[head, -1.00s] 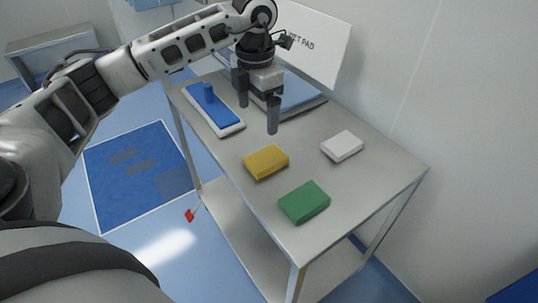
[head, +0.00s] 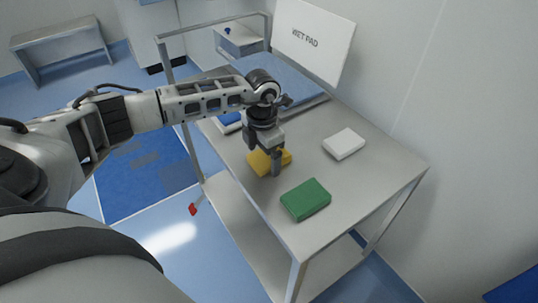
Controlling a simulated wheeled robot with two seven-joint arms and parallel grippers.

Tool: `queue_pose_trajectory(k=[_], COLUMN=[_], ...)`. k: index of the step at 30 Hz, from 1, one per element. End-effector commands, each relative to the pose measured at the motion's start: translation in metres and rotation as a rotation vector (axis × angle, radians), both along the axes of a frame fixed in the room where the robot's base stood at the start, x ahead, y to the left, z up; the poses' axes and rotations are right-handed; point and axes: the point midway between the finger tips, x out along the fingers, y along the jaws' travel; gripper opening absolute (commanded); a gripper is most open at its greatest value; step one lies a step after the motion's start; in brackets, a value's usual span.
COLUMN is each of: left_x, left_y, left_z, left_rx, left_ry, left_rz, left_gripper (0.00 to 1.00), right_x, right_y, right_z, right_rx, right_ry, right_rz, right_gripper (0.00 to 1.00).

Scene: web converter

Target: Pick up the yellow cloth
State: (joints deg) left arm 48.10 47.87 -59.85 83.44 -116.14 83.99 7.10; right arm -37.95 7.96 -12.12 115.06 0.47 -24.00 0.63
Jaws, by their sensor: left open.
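The yellow cloth (head: 259,165) is a folded block lying flat on the metal table (head: 327,254). My left gripper (head: 263,165) comes from the left and points down at the cloth, with its fingers spread apart. One finger shows in front of the cloth's right part, and the gripper hides some of the cloth's far side. I cannot tell whether the fingers touch it. My right gripper is not in view.
A green cloth (head: 305,199) lies nearer on the table and a white cloth (head: 343,143) lies to the right. A blue pad (head: 229,120) is partly hidden behind my arm. A "WET PAD" sign (head: 313,42) stands at the back by the wall.

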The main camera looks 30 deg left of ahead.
Motion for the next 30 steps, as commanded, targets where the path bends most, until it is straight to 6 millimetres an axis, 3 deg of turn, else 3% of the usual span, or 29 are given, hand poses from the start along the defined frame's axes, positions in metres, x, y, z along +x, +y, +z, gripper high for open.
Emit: queue_pose_trajectory(k=[8, 13, 23, 30], left_x=[0.0, 0.0, 0.0, 0.001], left_y=[0.0, 0.0, 0.0, 0.001], left_z=[-0.004, -0.003, -0.002, 0.016], left_rx=[0.001, 0.001, 0.001, 0.0], left_ry=[0.0, 0.0, -0.001, -0.007], left_rz=[0.0, 0.0, 0.0, 0.001], left_gripper=[0.89, 0.42, 0.41, 0.41], right_x=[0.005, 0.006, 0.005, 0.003], right_y=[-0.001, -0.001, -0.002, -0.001], right_z=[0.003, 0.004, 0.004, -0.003], right_rx=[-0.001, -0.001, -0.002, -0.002], right_ry=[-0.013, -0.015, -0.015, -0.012], right_rz=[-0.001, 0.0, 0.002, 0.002], right_gripper=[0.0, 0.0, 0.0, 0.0])
